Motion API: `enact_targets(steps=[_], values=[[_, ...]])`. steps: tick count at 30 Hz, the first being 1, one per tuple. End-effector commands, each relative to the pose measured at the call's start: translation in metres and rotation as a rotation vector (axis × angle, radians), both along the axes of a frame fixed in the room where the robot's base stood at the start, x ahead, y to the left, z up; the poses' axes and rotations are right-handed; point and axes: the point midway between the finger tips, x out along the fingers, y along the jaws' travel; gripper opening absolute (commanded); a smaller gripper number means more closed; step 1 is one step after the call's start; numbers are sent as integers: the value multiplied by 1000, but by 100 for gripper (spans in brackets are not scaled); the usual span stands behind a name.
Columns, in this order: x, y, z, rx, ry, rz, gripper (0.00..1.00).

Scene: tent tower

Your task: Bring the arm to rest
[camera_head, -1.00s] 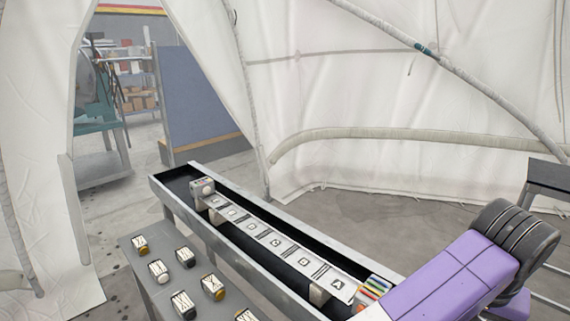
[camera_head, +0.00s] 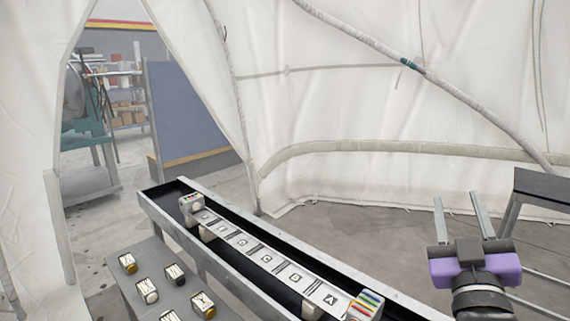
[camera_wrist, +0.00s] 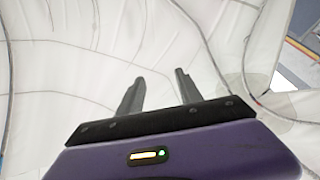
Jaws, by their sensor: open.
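My gripper (camera_head: 460,217) is at the right of the head view, with its two grey fingers apart and pointing up. Nothing is between them. It is to the right of the long trough and apart from it. In the wrist view my gripper (camera_wrist: 158,88) is also open and empty, with only white tent fabric beyond the fingers. My purple wrist part shows below the fingers in both views.
A long metal trough (camera_head: 163,208) holds a strip of lettered tiles (camera_head: 265,256), with a small block (camera_head: 190,205) at its far end and a coloured striped block (camera_head: 366,304) at its near end. A grey table (camera_head: 128,285) bears several small blocks. A dark-topped stand (camera_head: 545,188) is at the right. Tent walls surround this.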

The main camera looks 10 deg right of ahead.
Motion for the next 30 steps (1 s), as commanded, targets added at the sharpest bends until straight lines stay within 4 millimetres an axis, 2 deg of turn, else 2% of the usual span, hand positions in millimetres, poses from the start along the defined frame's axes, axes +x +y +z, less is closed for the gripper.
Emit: enact_targets(steps=[3,8,15,24,30], values=[[-11,36,-26,-51,6,137,42],[-35,80,-64,-59,25,307,42],[-92,131,-128,30,84,518,42],[-184,171,-197,259,204,648,42],[-250,187,-238,436,331,635,42]])
